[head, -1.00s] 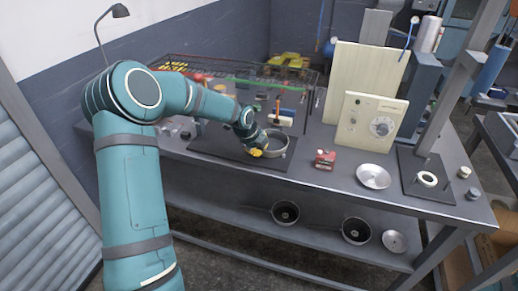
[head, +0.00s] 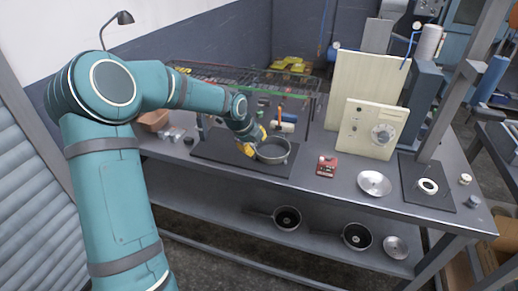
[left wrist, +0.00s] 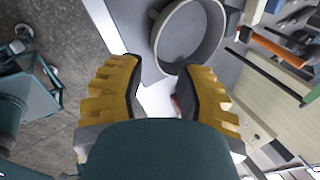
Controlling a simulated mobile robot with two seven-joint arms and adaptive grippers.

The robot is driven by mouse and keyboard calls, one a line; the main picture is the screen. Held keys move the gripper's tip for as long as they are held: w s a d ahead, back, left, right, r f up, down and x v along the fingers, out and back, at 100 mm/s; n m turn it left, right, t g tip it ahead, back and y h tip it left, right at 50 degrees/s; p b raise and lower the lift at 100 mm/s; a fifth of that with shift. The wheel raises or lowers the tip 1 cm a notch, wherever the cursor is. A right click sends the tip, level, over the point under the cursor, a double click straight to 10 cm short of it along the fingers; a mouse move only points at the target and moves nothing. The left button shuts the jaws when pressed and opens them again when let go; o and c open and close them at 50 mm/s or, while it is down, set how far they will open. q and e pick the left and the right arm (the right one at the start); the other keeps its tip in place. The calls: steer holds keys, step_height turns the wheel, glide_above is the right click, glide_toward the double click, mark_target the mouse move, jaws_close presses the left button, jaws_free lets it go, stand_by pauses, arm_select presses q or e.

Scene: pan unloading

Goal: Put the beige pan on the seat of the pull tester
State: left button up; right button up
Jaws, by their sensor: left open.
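The pan (head: 273,157), grey-beige and round with an open top, stands upright on the dark mat (head: 215,148) on the bench. In the left wrist view its rim and inside (left wrist: 190,35) show just beyond the fingers. My left gripper (head: 251,146), with yellow fingers, is open beside the pan's left side in the head view. Its fingers (left wrist: 165,95) are wide apart with nothing between them. The pull tester (head: 434,115) stands at the right, with a white ring-shaped seat (head: 428,186) on its dark base plate. My right gripper is not in view.
A small red box (head: 327,167) and a shiny metal dish (head: 374,184) lie between the pan and the tester. A cream panel with a dial (head: 370,128) stands behind them. A wire rack (head: 240,82) is at the back. Dark pans (head: 287,218) sit on the lower shelf.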

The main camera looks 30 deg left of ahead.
arm_select(q)
steer(key=shift+p+v, duration=0.3)
steer(key=shift+v, duration=1.95)
steer(key=s+d+f+n+g+h, duration=0.1)
steer(key=s+d+f+n+h, duration=0.25)
steer(key=d+f+n, duration=0.9)
steer(key=s+d+f+n+g, duration=0.2)
steer(key=s+d+f+n, duration=0.7)
steer(key=s+d+f, duration=0.6)
steer(key=s+d, duration=0.1)
steer(key=s, duration=0.1)
steer(key=shift+s+g, duration=0.3)
steer(key=shift+s, duration=0.05)
steer(key=shift+d+y, duration=0.1)
steer(key=shift+y, duration=0.15)
